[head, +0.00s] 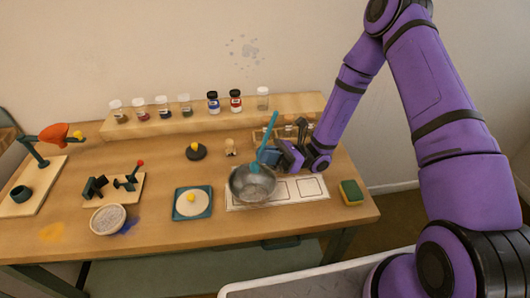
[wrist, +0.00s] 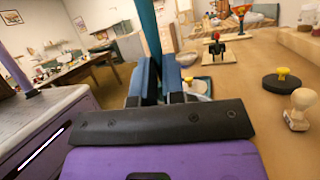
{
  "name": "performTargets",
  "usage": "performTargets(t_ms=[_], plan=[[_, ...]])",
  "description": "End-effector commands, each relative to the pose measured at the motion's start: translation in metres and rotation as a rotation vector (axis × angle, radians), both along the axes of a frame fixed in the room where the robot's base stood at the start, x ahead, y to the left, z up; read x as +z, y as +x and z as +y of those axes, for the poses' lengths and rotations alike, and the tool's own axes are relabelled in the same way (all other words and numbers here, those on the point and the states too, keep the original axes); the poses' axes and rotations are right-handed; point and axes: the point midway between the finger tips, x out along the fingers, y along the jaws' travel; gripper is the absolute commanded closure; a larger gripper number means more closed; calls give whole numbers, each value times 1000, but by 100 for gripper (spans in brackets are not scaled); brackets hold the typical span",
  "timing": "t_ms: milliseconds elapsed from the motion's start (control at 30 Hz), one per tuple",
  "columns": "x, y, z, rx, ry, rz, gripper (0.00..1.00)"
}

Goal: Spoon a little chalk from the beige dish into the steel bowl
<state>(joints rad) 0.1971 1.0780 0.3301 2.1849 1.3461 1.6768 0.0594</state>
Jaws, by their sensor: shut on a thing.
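My gripper (head: 278,155) is shut on the teal handle of a spoon (head: 270,130), which slants with its top up and to the right. In the wrist view the handle (wrist: 150,35) rises between my two blue fingers (wrist: 157,82). The spoon's lower end is at or over the steel bowl (head: 262,192); whether it touches, or carries chalk, I cannot tell. The steel bowl stands on a white printed sheet, just left of and below my gripper. The beige dish (head: 93,222), filled with pale grey-white chalk, stands at the table's front left.
A teal square with a pale disc and yellow spot (head: 193,203) lies between dish and bowl. A black knobbed weight (head: 195,152) and wooden stamp (head: 230,147) stand behind. Several jars line the back shelf (head: 160,122). A sponge (head: 351,193) is at right.

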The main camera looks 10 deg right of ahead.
Motion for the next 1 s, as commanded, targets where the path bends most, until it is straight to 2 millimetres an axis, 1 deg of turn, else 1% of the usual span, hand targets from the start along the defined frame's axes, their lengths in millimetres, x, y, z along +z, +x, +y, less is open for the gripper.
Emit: performTargets(t_ms=[100, 733, 800, 1000], plan=[[6, 0, 1, 1, -42, -23, 100], [26, -3, 8, 2, -249, -113, 100], [21, -3, 7, 1, -222, -96, 100], [15, -2, 5, -1, -161, -70, 100]])
